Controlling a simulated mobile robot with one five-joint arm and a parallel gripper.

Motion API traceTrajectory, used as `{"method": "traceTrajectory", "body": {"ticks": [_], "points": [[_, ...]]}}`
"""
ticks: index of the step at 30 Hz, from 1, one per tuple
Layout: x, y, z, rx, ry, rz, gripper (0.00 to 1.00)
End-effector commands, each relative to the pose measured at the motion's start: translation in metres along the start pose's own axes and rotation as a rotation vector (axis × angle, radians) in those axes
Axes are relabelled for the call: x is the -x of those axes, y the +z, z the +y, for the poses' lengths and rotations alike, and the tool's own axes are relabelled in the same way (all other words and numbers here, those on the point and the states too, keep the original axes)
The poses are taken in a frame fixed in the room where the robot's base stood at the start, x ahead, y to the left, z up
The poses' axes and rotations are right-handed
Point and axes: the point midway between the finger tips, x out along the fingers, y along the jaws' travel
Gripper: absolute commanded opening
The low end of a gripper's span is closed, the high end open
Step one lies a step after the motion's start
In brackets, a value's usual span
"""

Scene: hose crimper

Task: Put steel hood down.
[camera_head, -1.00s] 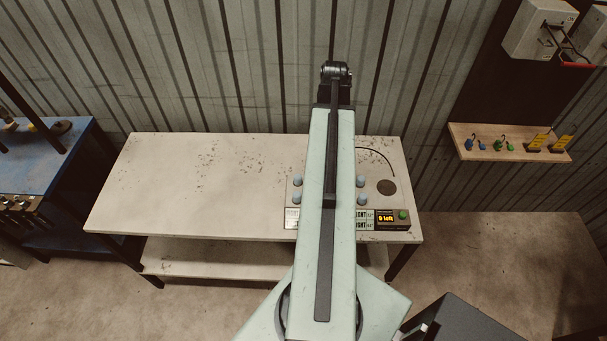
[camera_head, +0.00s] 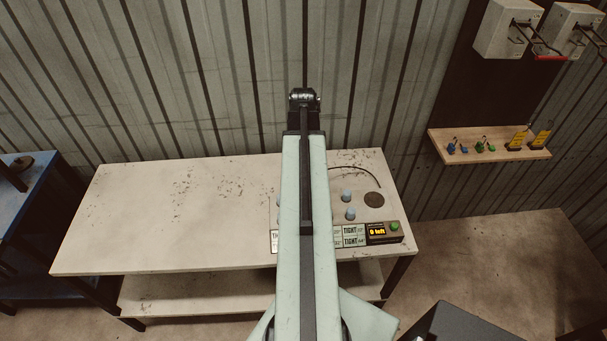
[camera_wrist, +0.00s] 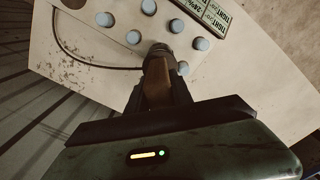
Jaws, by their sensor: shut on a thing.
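In the wrist view, my gripper (camera_wrist: 158,78) points over the pale bench top. In the head view, my arm link covers the middle of the peg area, and the jaws and hood cannot be made out there.
The long bench (camera_head: 150,215) has a clear left part. At its right are a "TIGHT" label strip (camera_head: 354,236), a display box (camera_head: 383,232) with a green button and a dark disc (camera_head: 374,200). A wooden wall shelf (camera_head: 490,147) holds small coloured items. A blue table (camera_head: 22,215) stands left.

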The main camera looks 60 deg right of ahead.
Motion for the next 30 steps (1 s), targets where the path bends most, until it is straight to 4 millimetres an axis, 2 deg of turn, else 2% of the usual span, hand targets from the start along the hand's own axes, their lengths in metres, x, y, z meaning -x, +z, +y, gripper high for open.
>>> {"method": "traceTrajectory", "body": {"ticks": [6, 14, 18, 19, 21, 30], "points": [[-0.037, 0.000, 0.000, -0.001, 0.000, 0.000, 0.00], [-0.034, 0.001, 0.001, -0.001, 0.000, 0.000, 0.00], [-0.039, 0.001, 0.001, -0.002, 0.000, 0.000, 0.00], [-0.038, 0.001, 0.001, -0.002, 0.000, 0.000, 0.33], [-0.037, 0.001, 0.001, -0.002, 0.000, 0.000, 0.49], [-0.037, 0.001, 0.001, -0.002, 0.000, 0.000, 0.49]]}}
